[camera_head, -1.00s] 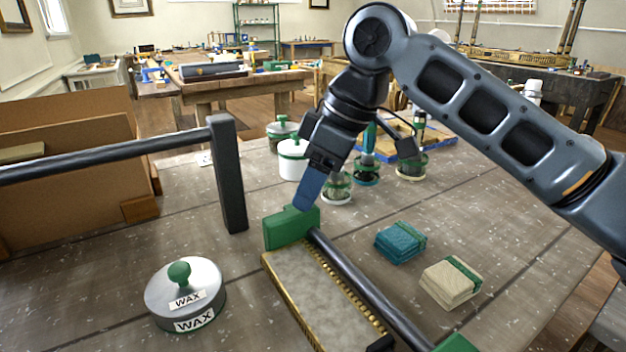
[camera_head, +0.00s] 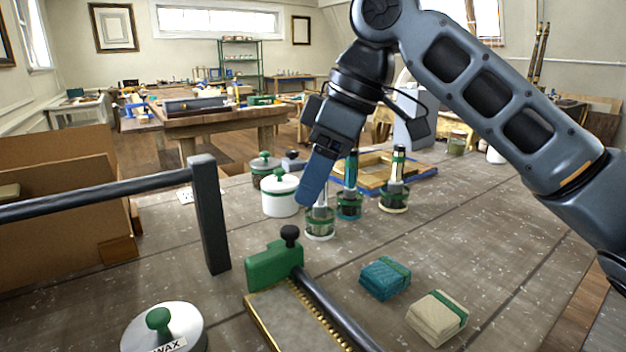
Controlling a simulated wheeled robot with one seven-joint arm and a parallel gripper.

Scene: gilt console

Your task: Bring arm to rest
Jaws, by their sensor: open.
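My gripper (camera_head: 350,162) hangs from my raised arm at upper centre, with its jaws open. One blue-grey finger points down and left; the other finger is not clearly seen. I see nothing held between them. The finger shows in front of the white green-lidded jar (camera_head: 280,198) and partly covers a small glass jar (camera_head: 319,228). Below the fingertip stands a green clamp block (camera_head: 272,265) with a black knob, at the end of a dark bar over a gold-edged panel. A gap shows between fingertip and knob.
A folded teal cloth (camera_head: 385,278) and a cream cloth (camera_head: 437,318) lie right of the clamp. A wax tin (camera_head: 164,331) is at lower left. A dark rail on a post (camera_head: 210,215) stands at left. More jars stand behind my gripper.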

